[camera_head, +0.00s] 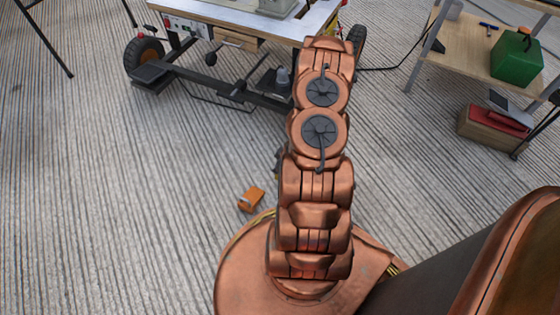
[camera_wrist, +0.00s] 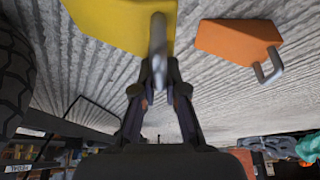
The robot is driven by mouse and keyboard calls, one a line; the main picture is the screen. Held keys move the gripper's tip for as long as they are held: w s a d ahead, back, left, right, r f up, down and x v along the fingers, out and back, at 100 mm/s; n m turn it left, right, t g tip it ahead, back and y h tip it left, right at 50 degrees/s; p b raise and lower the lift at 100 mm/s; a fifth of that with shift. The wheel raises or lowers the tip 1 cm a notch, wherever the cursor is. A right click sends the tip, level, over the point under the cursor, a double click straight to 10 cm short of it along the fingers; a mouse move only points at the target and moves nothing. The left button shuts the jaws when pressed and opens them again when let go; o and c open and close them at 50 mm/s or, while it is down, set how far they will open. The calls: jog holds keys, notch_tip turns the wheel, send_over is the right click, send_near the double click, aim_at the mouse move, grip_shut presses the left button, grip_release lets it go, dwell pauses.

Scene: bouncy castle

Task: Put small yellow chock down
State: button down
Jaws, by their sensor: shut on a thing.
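The small yellow chock (camera_wrist: 112,20) is at the top of the wrist view, partly cut off by the frame edge. Its grey bar handle (camera_wrist: 158,32) points toward my gripper (camera_wrist: 159,75). My gripper's two fingers are shut on this handle. I cannot tell whether the chock touches the ground. In the head view my arm hides the gripper and the yellow chock.
An orange chock (camera_wrist: 236,38) with a grey handle is right of the yellow one. An orange block (camera_head: 251,198) lies near my base. A dark tyre (camera_wrist: 14,75) is close at left. A wheeled cart (camera_head: 245,30) stands ahead; a wooden shelf table (camera_head: 455,45) is at right.

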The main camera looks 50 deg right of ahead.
jog(key=shift+w+d+f+b, duration=0.65)
jog(key=shift+w+d+f, duration=0.45)
jog(key=shift+d, duration=0.2)
jog(key=shift+w+d+f+b, duration=0.65)
jog(key=shift+w+d+f, duration=0.4)
jog(key=shift+d, duration=0.25)
jog(key=shift+r, duration=0.1)
jog(key=c, duration=1.2)
grip_release()
